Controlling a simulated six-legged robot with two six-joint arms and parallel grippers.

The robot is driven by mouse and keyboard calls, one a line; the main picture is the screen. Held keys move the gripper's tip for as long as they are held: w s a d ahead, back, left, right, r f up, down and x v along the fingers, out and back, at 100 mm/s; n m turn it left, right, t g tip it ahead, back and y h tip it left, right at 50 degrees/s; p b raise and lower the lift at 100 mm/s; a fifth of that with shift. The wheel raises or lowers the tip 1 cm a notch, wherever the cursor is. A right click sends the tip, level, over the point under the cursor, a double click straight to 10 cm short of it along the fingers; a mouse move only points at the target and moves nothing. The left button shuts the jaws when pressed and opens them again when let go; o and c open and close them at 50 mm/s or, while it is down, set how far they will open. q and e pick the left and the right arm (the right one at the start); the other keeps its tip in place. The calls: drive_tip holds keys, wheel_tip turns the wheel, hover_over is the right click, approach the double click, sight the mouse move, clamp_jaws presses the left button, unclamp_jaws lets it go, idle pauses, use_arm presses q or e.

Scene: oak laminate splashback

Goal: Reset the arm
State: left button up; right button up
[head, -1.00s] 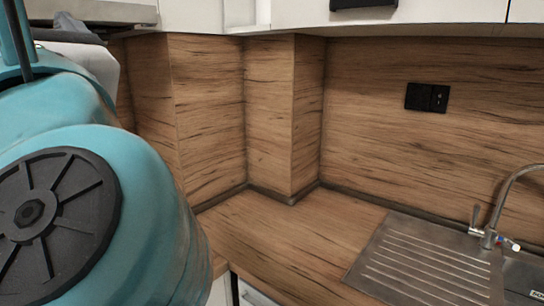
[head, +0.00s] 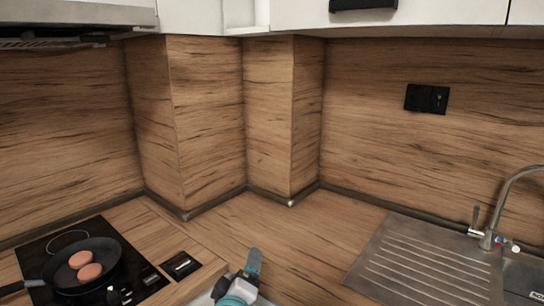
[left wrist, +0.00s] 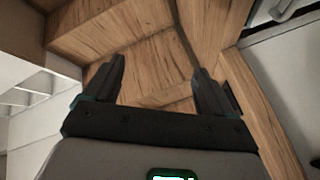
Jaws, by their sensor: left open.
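My left arm (head: 236,290) shows small at the bottom middle of the head view, in front of the counter edge. In the left wrist view my left gripper (left wrist: 160,82) has its two dark fingers spread apart, with nothing between them. Behind the fingers are wood-patterned panels. My right gripper is in neither view.
A black hob (head: 144,270) with a frying pan (head: 102,252) holding two round reddish-brown pieces (head: 80,258) is at the lower left. A metal sink drainer (head: 420,262) and tap (head: 488,230) are at the right. The counter (head: 290,230) between them is clear. Cabinets hang above.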

use_arm(q)
drive_tip(key=s+a+f+m+g, duration=0.2)
drive_tip(key=s+f+g, duration=0.15)
drive_tip(key=f, duration=0.55)
drive_tip(key=s+a+f+m+g+h, duration=0.1)
drive_tip(key=s+f+g, duration=0.25)
drive_tip(key=f, duration=0.55)
drive_tip(key=s+a+f+m+g, duration=0.2)
drive_tip(key=s+f, duration=0.3)
drive_tip(key=f, duration=0.4)
drive_tip(key=s+f+m+g, duration=0.1)
drive_tip(key=s+f+g, duration=0.2)
drive_tip(key=s, duration=0.6)
drive_tip(key=s+f+m+g+h, duration=0.1)
drive_tip(key=s+f+m+g, duration=0.1)
drive_tip(key=s+f+g, duration=0.2)
drive_tip(key=s+f, duration=0.3)
drive_tip(key=s, duration=0.3)
drive_tip(key=shift+s+a+g+h, duration=0.3)
drive_tip(key=shift+a, duration=0.1)
